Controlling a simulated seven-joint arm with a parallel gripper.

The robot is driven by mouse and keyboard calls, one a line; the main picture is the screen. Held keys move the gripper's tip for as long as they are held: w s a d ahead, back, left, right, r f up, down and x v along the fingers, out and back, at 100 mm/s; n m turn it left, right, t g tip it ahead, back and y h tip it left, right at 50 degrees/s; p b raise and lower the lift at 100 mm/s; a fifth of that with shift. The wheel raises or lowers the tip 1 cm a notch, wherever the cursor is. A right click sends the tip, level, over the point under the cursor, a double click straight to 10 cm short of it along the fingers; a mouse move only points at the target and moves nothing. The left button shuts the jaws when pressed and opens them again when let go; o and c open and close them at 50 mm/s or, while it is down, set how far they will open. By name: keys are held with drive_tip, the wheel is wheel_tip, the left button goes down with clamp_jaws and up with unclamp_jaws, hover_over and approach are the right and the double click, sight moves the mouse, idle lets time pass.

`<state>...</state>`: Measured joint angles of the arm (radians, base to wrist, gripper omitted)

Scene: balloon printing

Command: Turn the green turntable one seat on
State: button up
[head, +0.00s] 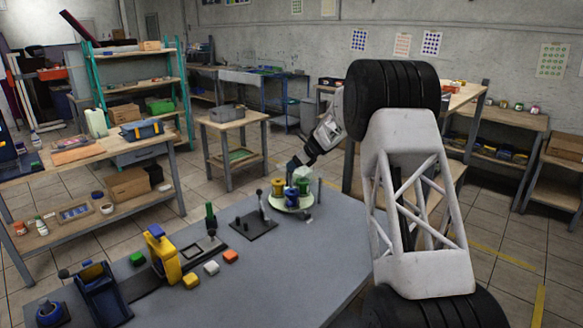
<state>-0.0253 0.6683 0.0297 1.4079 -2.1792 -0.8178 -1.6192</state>
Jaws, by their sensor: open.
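The green turntable (285,206) is a pale green round disc near the far end of the grey table. On it stand a yellow cup-like piece (265,198), a blue one (291,195), a small dark green one (303,186) and a pale green block (303,174). My gripper (294,165) is open, above the back of the turntable, close to the yellow and blue pieces. Its fingertips are small and dark here, and I cannot tell whether they touch anything.
On the grey table (290,260) stand a black lever stand (258,220), a green-handled slide (208,240), a yellow press (162,255) and a blue holder (100,292). Loose orange, white, yellow and green blocks lie nearby. The table's right part is clear.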

sight(291, 183)
drive_tip(key=shift+x, duration=1.35)
clamp_jaws()
